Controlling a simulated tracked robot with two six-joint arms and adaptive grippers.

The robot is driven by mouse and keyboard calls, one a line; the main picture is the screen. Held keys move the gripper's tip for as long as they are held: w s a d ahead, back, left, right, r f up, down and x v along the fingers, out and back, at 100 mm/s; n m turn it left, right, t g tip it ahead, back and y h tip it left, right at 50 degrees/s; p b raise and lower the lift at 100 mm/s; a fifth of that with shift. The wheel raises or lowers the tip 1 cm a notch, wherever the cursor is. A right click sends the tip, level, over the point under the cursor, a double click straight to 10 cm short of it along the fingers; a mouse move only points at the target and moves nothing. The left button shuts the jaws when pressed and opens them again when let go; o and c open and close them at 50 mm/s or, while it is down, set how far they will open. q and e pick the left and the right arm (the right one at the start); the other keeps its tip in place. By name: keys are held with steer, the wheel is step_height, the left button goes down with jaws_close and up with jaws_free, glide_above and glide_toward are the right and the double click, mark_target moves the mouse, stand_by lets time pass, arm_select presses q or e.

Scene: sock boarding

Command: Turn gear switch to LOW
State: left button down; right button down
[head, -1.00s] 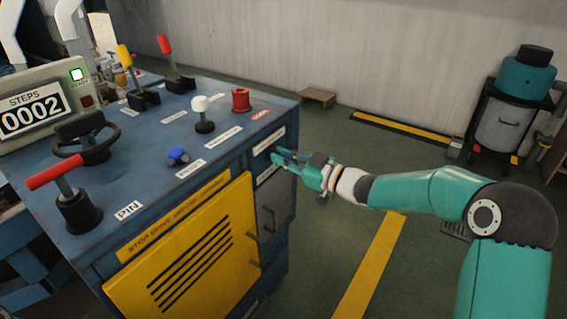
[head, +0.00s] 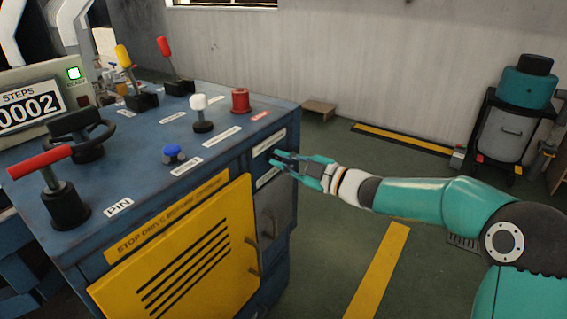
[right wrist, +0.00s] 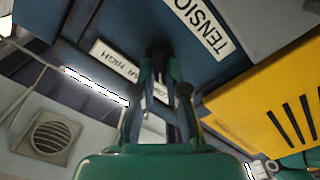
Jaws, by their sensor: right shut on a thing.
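The gear switch (right wrist: 159,54) is a dark lever on the side face of the blue control cabinet. It shows in the right wrist view between my fingers and is mostly hidden by them. My right gripper (head: 281,160) is at that side face in the head view, shut on the switch; its fingers also fill the middle of the right wrist view (right wrist: 165,85). A white label ending in HIGH (right wrist: 116,63) lies beside the switch, and a LOW label (right wrist: 160,93) shows partly behind the fingers. My left gripper is not in view.
The blue cabinet top (head: 130,165) carries a red-handled lever (head: 62,190), a handwheel (head: 85,140), a blue knob (head: 172,153), a white knob (head: 200,110) and a red button (head: 240,100). A yellow door (head: 190,250) is below.

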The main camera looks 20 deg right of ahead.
steer(key=shift+a+f, duration=0.1)
steer(key=shift+f, duration=0.05)
steer(key=c, duration=1.2)
jaws_free()
steer(key=v, duration=1.2)
steer(key=shift+f, duration=0.1)
